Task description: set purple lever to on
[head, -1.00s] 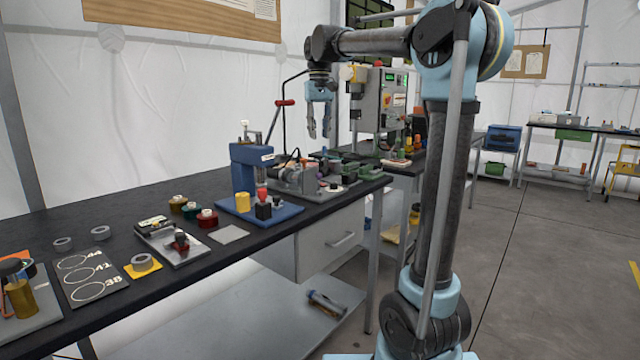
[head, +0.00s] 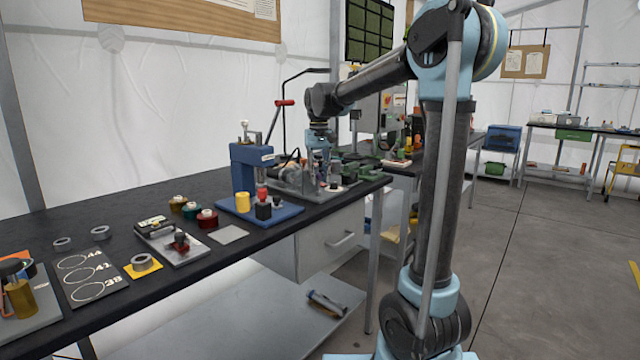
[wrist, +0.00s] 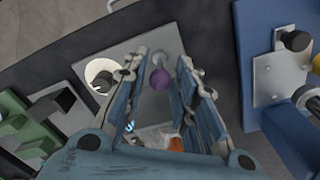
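The purple lever shows as a round purple knob (wrist: 160,79) on a grey plate (wrist: 130,52) in the wrist view. My gripper (wrist: 163,66) points down over it, with one blue finger on each side of the knob. The fingers are apart, and gaps show between them and the knob. In the head view my gripper (head: 319,160) is low over the grey fixture at the far end of the bench, and I cannot make out the purple knob there. The lever's position and its labels are not clear to me.
A white ring (wrist: 101,74) lies left of the knob. Green blocks (wrist: 24,125) stand further left. A blue press (head: 245,175) with a yellow cylinder (head: 242,202) stands nearby on the black bench (head: 120,212). A tall machine (head: 388,108) stands behind.

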